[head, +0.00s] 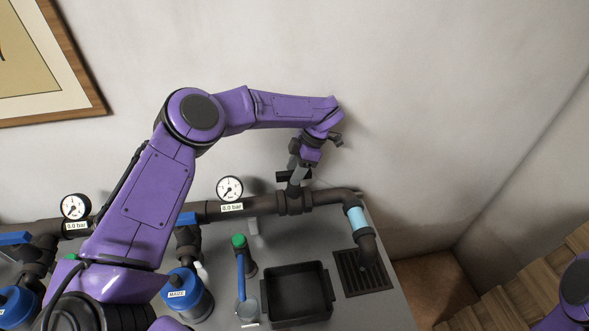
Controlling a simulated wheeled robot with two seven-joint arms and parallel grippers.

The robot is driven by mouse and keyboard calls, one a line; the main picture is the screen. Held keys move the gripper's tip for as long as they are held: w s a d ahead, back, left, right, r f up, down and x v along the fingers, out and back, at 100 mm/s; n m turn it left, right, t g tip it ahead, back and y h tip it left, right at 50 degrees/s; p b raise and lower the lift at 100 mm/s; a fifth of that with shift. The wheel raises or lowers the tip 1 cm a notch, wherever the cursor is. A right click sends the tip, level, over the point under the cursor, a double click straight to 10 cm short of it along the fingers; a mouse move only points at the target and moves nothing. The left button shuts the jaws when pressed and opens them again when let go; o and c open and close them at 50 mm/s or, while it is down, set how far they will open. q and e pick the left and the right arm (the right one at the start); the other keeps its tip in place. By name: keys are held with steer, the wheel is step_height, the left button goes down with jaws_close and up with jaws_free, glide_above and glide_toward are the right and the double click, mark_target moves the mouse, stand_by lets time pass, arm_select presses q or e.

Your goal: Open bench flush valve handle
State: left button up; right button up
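My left gripper (294,178) points down at the back of the bench, just above a dark valve body (295,202) on the grey pipe. The gripper and arm cover the top of this valve, so its handle is not clearly visible. The dark parts at the fingertips are too small to tell finger from handle, or whether the fingers are open or shut. To the right, the pipe has a light blue clear section (356,217) and bends down to a drain grate (362,272). My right gripper is out of view.
A pressure gauge (230,189) reading 0.0 bar stands left of the valve; another gauge (75,207) is farther left. Blue handles (186,218), a blue canister labelled MAIZE (184,296), a green-topped item (239,241) and a black tray (298,291) occupy the bench (388,309). The wall is close behind.

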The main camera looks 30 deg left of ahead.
arm_select(q)
steer(key=shift+w+d+r, duration=0.15)
steer(key=shift+r, duration=0.1)
steer(key=b+v, duration=0.2)
steer(key=v, duration=0.7)
steer(key=shift+r, duration=0.5)
step_height(320, 180, up, 3)
steer(key=p, duration=0.4)
